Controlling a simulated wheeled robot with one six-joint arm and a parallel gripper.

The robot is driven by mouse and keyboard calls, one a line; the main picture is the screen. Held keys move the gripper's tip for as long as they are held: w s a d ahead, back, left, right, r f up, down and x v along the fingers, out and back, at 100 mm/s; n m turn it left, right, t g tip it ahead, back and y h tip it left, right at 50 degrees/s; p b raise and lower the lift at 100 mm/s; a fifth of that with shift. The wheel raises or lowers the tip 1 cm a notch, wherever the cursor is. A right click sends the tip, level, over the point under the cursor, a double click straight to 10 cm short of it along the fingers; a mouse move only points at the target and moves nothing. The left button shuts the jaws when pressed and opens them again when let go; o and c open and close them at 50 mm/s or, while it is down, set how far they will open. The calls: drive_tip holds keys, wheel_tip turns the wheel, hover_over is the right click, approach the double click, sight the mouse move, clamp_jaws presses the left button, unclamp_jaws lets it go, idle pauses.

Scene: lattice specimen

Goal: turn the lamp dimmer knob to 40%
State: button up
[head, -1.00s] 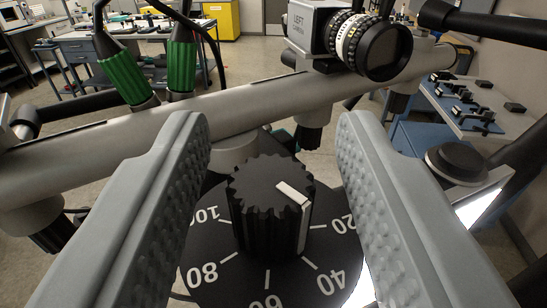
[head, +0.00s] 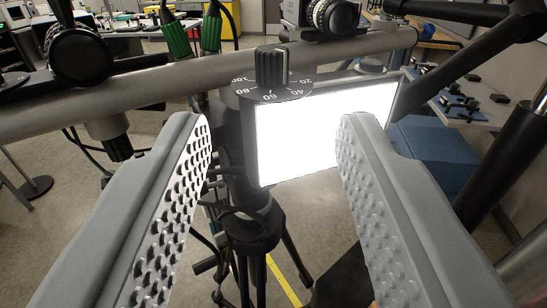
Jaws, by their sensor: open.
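The black ribbed dimmer knob (head: 271,68) stands on a round black dial (head: 265,91) with white numbers, ahead of and above the gap between my fingers in the head view. Its white pointer line is on the right front side, toward the 40 side of the dial; the exact reading is too small to tell. A brightly lit white lamp panel (head: 325,125) is just right of and below the dial. My gripper (head: 273,122) is open, with nothing between its fingers, and is apart from the knob.
A grey horizontal tube (head: 150,88) crosses behind the knob, with a camera (head: 333,15) and green-handled parts (head: 177,38) on or near it. A black tripod (head: 250,235) stands below. A blue box (head: 430,150) is at right.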

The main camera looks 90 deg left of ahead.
drive_tip(key=shift+w+d, duration=0.15)
drive_tip(key=shift+d, duration=2.35)
